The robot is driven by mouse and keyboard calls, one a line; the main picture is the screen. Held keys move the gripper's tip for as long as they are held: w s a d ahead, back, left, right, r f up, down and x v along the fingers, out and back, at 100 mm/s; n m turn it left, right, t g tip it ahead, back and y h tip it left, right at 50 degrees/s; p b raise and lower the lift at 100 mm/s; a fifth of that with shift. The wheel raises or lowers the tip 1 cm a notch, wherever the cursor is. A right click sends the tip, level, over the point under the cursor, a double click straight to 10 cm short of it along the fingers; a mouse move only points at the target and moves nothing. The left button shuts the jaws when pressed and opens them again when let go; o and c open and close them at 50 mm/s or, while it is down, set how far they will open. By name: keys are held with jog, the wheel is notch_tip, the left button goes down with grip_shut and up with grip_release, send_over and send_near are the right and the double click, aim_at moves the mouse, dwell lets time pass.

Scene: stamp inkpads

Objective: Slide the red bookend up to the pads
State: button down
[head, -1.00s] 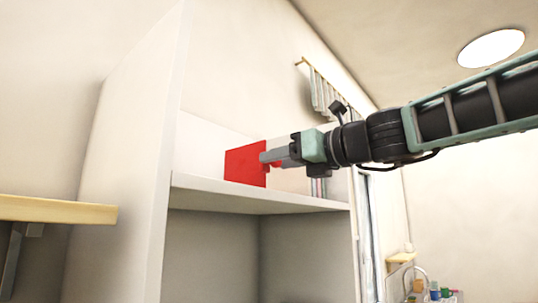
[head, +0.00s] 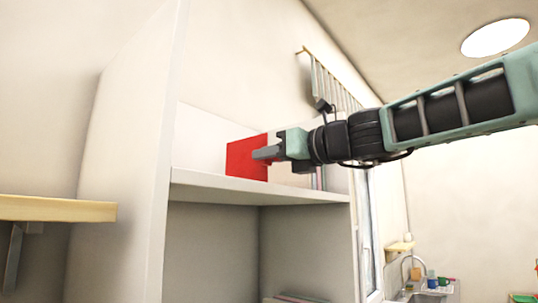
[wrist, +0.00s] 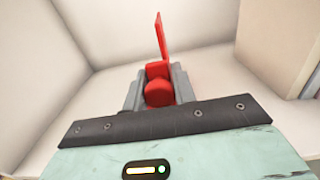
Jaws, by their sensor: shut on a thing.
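The red bookend (head: 246,160) stands upright on the top shelf of the white cabinet. My gripper (head: 264,153) reaches in from the right, its fingers at the bookend's right side. In the wrist view the bookend's upright plate (wrist: 161,36) shows nearly edge-on, and my gripper (wrist: 157,88) is shut on its red knob, one grey finger on each side. Thin upright coloured edges, possibly the pads (head: 319,178), show on the same shelf to the right, partly behind my gripper. A gap separates them from the bookend.
A cream block (head: 283,176) stands behind my gripper; a beige block (wrist: 275,45) shows right of the bookend in the wrist view. The cabinet's side wall (head: 130,150) rises at the left. The shelf board (head: 230,190) is bare in front.

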jog(key=w+d, duration=0.2)
jog(key=w+d+p, duration=0.1)
jog(key=w, duration=0.2)
jog(key=w+d, duration=0.2)
jog(key=shift+w+d, duration=0.15)
jog(key=shift+d, duration=0.2)
jog(key=c, duration=1.1)
grip_release()
jog(key=shift+c, duration=0.2)
jog(key=b+v, duration=0.6)
jog(key=v, duration=1.1)
jog(key=shift+d, duration=0.2)
jog(key=shift+c, duration=0.2)
